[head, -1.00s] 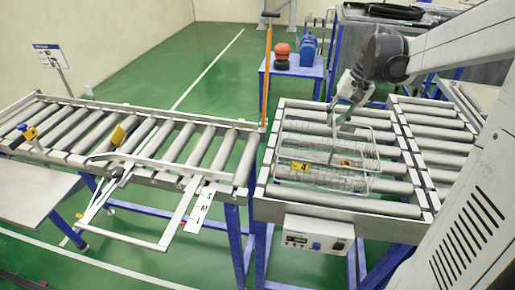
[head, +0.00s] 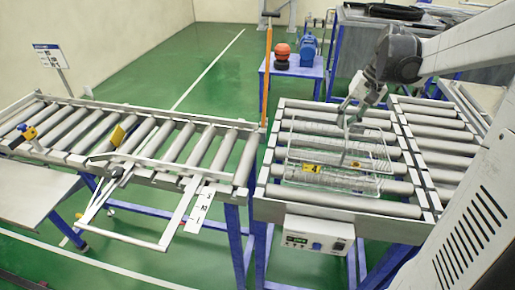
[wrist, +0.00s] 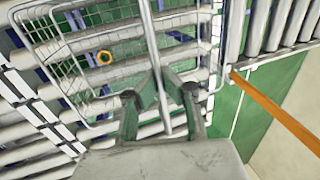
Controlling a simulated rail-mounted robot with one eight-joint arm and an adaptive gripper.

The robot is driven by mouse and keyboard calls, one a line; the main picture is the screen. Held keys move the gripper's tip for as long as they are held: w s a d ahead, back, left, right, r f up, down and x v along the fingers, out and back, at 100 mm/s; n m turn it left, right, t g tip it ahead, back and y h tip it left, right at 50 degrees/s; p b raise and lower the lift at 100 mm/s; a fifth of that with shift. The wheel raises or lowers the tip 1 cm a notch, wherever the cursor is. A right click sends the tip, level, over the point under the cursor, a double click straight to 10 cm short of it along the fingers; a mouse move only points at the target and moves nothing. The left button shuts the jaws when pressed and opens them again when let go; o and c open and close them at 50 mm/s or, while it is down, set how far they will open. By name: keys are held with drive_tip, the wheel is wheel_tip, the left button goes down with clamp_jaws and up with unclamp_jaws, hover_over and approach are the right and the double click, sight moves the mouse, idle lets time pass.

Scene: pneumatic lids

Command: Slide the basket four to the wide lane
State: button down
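A clear wire basket (head: 330,182) with a yellow tag marked 4 sits on the rollers of the right conveyor (head: 400,209). In the wrist view my gripper's fingers (wrist: 161,78) close in from both sides on the handle rod (wrist: 149,30). The exact contact is small and partly hidden. I cannot tell which lane is the wide one.
A left roller conveyor (head: 75,130) has a white frame and an S-M-L sign (head: 198,210) at its front. A gap with green floor separates the conveyors. An orange pole (head: 267,75) stands at the gap. A control box (head: 318,235) hangs in front. More rollers (head: 435,132) lie right.

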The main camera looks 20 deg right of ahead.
drive_tip(key=shift+s+d, duration=0.5)
drive_tip(key=shift+d, duration=0.35)
drive_tip(key=shift+s+d, duration=0.45)
drive_tip(key=shift+d, duration=0.35)
drive_tip(key=c, duration=2.4)
unclamp_jaws()
drive_tip(key=o, duration=0.6)
drive_tip(key=shift+c, duration=0.2)
drive_tip(key=shift+r, duration=0.1)
wheel_tip(320, 180, up, 8)
drive_tip(key=p, duration=0.4)
